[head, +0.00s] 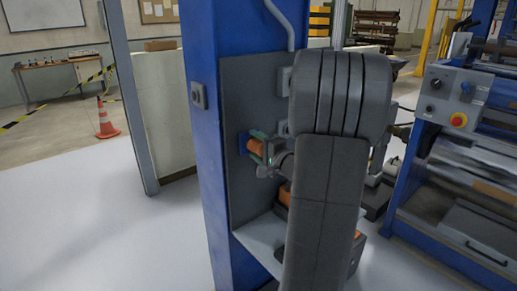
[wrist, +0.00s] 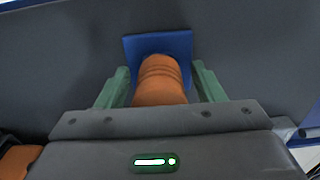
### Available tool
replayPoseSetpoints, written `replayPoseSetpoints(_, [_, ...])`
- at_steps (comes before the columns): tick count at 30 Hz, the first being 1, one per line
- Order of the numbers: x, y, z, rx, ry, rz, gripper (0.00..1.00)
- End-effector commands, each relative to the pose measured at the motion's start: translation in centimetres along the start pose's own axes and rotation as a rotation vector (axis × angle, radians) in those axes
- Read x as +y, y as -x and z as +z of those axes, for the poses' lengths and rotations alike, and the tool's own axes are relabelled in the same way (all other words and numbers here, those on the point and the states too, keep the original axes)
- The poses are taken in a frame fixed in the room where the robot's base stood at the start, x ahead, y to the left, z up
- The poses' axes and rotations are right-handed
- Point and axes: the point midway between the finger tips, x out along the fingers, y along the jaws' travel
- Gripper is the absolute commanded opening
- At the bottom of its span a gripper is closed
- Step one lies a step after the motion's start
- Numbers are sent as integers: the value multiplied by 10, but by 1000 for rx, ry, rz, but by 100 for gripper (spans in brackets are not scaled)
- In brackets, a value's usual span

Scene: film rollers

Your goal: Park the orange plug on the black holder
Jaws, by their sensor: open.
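The orange plug (wrist: 160,80) sits against a blue square socket plate (wrist: 185,44) on the grey panel in the wrist view. In the head view the plug (head: 256,147) shows at the panel, partly covered by my gripper, beside the blue plate (head: 243,142). My gripper (wrist: 160,85) is open, with one green finger on each side of the plug and a gap on both sides; it also shows in the head view (head: 258,145). I cannot make out the black holder; my arm hides part of the panel and the shelf.
A grey panel (head: 236,100) is mounted on a blue column (head: 205,150), with a pale shelf (head: 262,240) below it. An orange thing (head: 284,196) is partly hidden behind my arm. A blue machine (head: 465,100) stands at the right.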

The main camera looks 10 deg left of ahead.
Motion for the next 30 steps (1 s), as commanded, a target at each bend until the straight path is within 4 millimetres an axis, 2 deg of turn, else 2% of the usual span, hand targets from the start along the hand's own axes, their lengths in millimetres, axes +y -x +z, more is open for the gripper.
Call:
replayPoseSetpoints(23, [0, 0, 0, 0, 0, 0, 62])
replayPoseSetpoints(24, [0, 0, 0, 0, 0, 0, 60])
replayPoseSetpoints(30, [0, 0, 0, 0, 0, 0, 21])
